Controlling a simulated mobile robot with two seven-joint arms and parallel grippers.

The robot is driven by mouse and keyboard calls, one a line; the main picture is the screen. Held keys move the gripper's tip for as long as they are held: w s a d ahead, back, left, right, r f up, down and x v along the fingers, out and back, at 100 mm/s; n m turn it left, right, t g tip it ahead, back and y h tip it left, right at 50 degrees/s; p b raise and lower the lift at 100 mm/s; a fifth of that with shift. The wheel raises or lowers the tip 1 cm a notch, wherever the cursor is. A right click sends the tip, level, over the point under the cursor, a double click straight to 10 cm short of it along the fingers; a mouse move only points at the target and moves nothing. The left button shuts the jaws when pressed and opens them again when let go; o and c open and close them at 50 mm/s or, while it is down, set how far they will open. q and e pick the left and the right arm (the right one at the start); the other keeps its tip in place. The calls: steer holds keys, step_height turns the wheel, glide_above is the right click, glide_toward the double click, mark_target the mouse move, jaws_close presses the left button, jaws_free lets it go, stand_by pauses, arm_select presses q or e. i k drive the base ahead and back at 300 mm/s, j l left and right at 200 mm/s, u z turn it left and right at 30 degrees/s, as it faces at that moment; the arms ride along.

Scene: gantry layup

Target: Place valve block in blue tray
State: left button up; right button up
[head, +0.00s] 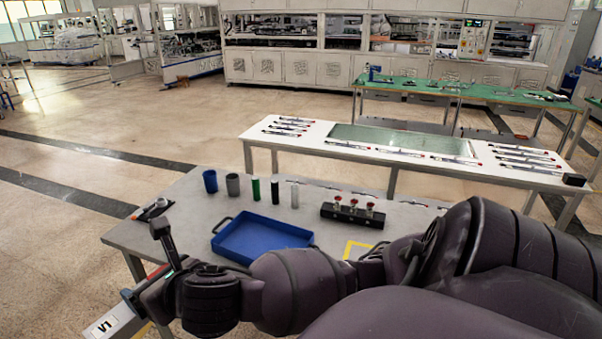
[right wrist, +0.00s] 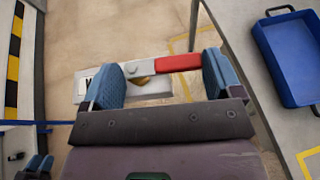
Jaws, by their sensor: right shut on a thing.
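My right gripper (head: 145,293) is low at the left in the head view, off the table's left corner. In the right wrist view its blue-padded fingers (right wrist: 162,82) are shut on a pale grey valve block (right wrist: 100,84) with a red lever and a brass part. The block also shows in the head view (head: 117,318), with a "V1" label. Floor shows behind it. The blue tray (head: 262,241) lies on the grey table, right of the gripper and apart from it, and looks empty. It also shows at the right wrist view's right edge (right wrist: 290,56).
A row of cups and cylinders (head: 255,190) stands behind the tray. A black block with red knobs (head: 352,213) is to its right. My right arm hides the table's front. A white table (head: 300,146) stands farther back, with open floor to the left.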

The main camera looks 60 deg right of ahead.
mark_target(272, 236)
steer(key=i+l+z, duration=0.1)
steer(key=z, duration=0.25)
steer(key=i+z, duration=0.15)
steer(key=z, duration=0.25)
steer(key=i+l+z, duration=0.1)
steer(key=z, duration=0.25)
steer(key=i+z, duration=0.15)
steer(key=i, duration=0.25)
steer(key=i+j+z, duration=0.2)
steer(key=i, duration=0.2)
